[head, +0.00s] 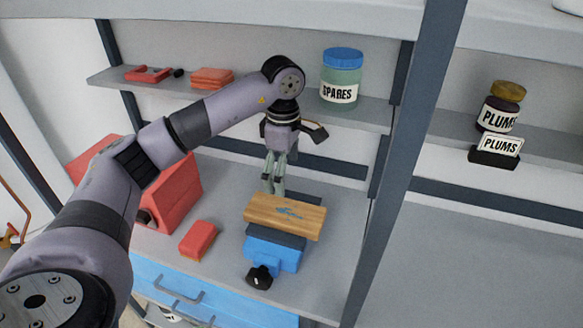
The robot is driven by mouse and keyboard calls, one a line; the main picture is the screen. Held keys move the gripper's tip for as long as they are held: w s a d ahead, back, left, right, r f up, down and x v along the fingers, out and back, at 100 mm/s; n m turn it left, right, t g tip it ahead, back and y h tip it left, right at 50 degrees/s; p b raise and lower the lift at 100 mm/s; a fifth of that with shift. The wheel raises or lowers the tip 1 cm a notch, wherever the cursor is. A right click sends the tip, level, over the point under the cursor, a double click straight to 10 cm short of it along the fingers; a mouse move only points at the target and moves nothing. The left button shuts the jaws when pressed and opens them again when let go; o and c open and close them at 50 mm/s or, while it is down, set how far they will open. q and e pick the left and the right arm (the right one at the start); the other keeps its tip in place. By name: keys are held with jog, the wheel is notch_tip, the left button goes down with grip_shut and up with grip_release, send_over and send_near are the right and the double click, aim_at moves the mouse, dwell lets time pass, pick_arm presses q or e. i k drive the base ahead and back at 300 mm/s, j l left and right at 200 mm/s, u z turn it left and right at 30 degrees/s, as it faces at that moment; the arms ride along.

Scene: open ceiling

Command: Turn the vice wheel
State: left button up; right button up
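The blue vice (272,252) stands on the grey worktop near its front edge. Its black wheel (259,277) is at the front, facing me. A wooden board (285,217) with a blue mark sits at the top of the vice and hides its upper part. My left gripper (274,187) points down just behind the board, away from the wheel. Its fingers are close together, and I cannot tell whether they are shut or touch the board. My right gripper is not in view.
A red block (198,239) lies left of the vice, with a larger red box (172,197) behind it. A shelf above holds a SPARES jar (341,78). A dark upright post (400,165) stands right of the vice. Blue drawers (205,296) are below.

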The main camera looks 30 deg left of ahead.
aim_at(260, 278)
jog(key=k, duration=1)
